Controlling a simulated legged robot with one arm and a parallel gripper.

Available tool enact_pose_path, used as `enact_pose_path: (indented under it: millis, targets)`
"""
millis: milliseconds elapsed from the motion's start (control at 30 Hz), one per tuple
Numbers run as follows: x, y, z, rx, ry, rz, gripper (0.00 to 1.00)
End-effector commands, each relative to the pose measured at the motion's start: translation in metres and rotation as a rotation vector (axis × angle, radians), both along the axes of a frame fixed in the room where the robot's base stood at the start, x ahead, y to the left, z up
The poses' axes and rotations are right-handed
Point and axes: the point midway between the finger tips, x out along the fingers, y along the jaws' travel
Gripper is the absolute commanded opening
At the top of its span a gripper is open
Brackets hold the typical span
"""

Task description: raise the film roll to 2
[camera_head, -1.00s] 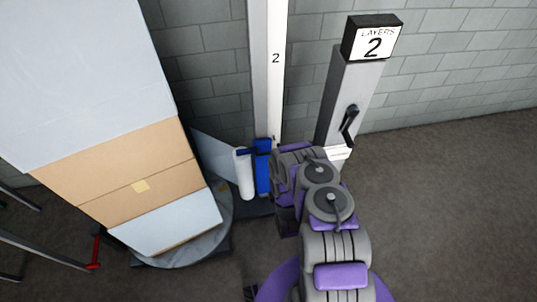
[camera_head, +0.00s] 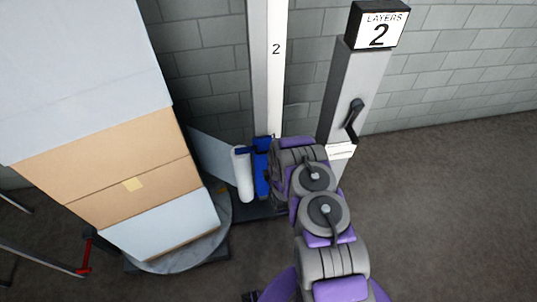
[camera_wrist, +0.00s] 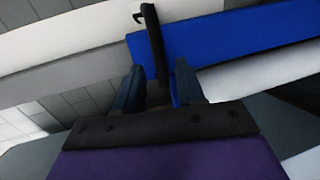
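The white film roll (camera_head: 243,173) stands upright beside its blue carriage (camera_head: 262,166), low on the pale mast (camera_head: 274,90). A "2" is printed on the mast well above the carriage. In the wrist view, the roll (camera_wrist: 265,72) and carriage (camera_wrist: 230,36) lie across the upper right. A black handle (camera_wrist: 151,38) juts from the carriage. My gripper (camera_wrist: 159,66) is open, with its two fingers on either side of the handle and visible gaps beside it. In the head view my arm hides the gripper.
A wrapped stack of boxes (camera_head: 125,182) stands on a round turntable (camera_head: 180,264) at left. A post with a "LAYERS 2" sign (camera_head: 378,31) and a crank (camera_head: 354,118) stands right of the mast. Floor at right is clear.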

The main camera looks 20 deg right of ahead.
Motion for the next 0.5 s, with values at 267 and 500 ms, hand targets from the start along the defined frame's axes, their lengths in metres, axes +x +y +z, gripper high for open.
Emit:
enact_pose_path:
  millis: [267,500]
  targets:
    - [0.042,-0.003,-0.010,0.000,-0.003,0.000,0.38]
    - [0.057,-0.005,-0.012,0.000,0.000,0.000,0.38]
